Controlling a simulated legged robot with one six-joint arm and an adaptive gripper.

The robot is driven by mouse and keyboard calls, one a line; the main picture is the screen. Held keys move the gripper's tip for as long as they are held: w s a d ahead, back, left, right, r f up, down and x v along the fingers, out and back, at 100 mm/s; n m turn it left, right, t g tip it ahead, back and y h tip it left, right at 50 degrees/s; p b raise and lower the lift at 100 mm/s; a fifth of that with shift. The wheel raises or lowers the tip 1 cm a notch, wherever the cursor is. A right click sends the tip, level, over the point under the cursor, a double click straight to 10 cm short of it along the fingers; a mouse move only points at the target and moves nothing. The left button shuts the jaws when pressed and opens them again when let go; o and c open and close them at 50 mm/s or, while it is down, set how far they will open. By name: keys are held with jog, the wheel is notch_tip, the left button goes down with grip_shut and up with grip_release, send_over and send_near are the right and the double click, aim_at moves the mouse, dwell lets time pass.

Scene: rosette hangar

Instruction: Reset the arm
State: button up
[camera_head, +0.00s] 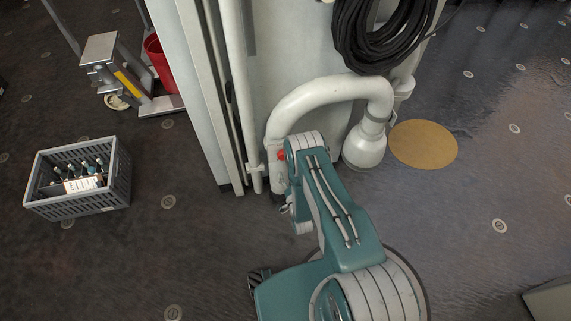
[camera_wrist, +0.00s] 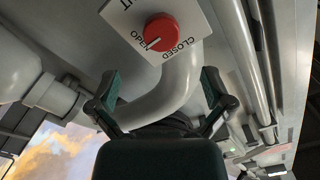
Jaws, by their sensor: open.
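My gripper (camera_wrist: 158,92) is open and empty in the wrist view, its two dark fingers spread wide apart. A red knob (camera_wrist: 160,31) sits on a white plate (camera_wrist: 188,14) marked OPEN and CLOSED, above and between the fingers in that view. The knob's white mark points toward the word OPEN. Nothing touches the knob. A curved pale pipe (camera_wrist: 181,85) shows behind the fingers. In the head view, my teal arm reaches up toward the pale column, and a small red spot, likely the knob (camera_head: 282,155), shows beside the bent white pipe (camera_head: 325,91). My fingers are mostly hidden there.
A grey crate (camera_head: 118,181) with bottles stands on the floor at left. Behind it are a metal trolley (camera_head: 128,85) and a red bucket (camera_head: 158,60). A black cable coil (camera_head: 375,35) hangs on the column. A tan disc (camera_head: 423,145) lies on open floor at right.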

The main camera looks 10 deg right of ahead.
jog(key=s, duration=0.2)
jog(key=shift+s, duration=0.3)
